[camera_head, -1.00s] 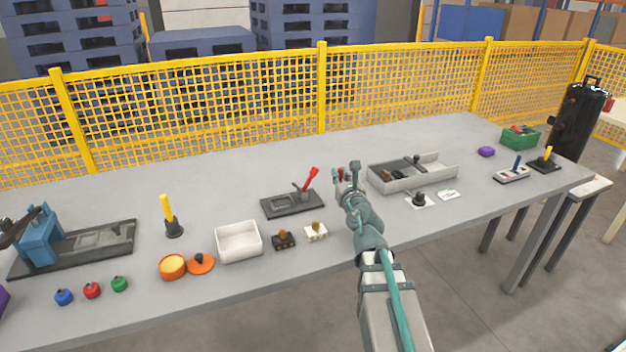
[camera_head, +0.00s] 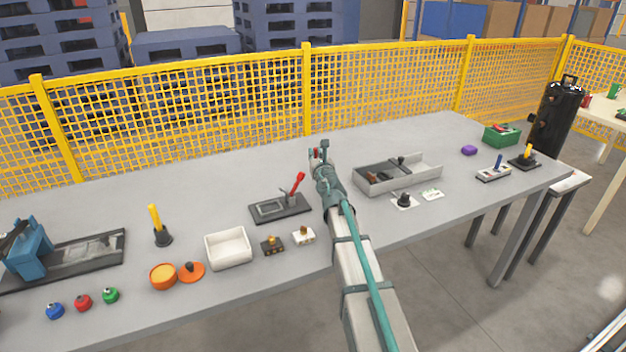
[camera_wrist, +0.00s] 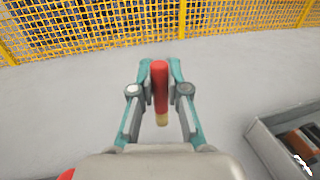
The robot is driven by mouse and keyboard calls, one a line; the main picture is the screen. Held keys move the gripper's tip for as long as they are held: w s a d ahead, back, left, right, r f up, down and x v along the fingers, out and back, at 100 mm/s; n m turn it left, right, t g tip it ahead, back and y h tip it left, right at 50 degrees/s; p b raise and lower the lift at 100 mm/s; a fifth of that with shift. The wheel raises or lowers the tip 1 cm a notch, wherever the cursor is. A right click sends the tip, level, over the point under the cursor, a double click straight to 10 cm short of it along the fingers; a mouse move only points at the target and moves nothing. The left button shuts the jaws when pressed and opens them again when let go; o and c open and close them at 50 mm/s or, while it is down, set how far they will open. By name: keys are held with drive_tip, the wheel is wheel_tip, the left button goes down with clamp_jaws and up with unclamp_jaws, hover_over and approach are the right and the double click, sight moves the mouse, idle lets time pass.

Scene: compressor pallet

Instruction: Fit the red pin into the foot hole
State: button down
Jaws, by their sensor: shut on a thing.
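The red pin (camera_wrist: 160,85) shows in the wrist view, with a tan lower end. My gripper (camera_wrist: 160,72) is shut on it, with one teal finger on each side. In the head view my gripper (camera_head: 319,152) is above the back-middle of the grey table, and a bit of red shows at it. The pin is clear of nearby objects in the wrist view. I cannot make out the foot hole in either view. A black compressor tank (camera_head: 558,115) stands at the far right, its lower part hidden behind the table.
A grey tray (camera_head: 436,173) with parts lies right of my arm. A dark fixture with a red lever (camera_head: 297,184) lies left of it. A green crate (camera_head: 502,135) and purple object (camera_head: 469,150) are at the right. A yellow fence (camera_head: 305,100) runs behind the table (camera_head: 230,190).

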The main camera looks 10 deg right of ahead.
drive_tip(key=shift+f+b, duration=2.65)
drive_tip(key=shift+f, duration=0.7)
drive_tip(key=shift+f, duration=0.1)
drive_tip(key=shift+f, duration=0.15)
drive_tip(key=c, duration=1.2)
unclamp_jaws()
drive_tip(key=shift+o, duration=0.2)
drive_tip(key=shift+r, duration=0.25)
drive_tip(key=shift+s, duration=0.25)
drive_tip(key=shift+o, duration=0.5)
drive_tip(key=s, duration=1.1)
drive_tip(key=shift+s+a, duration=0.2)
drive_tip(key=shift+s, duration=0.1)
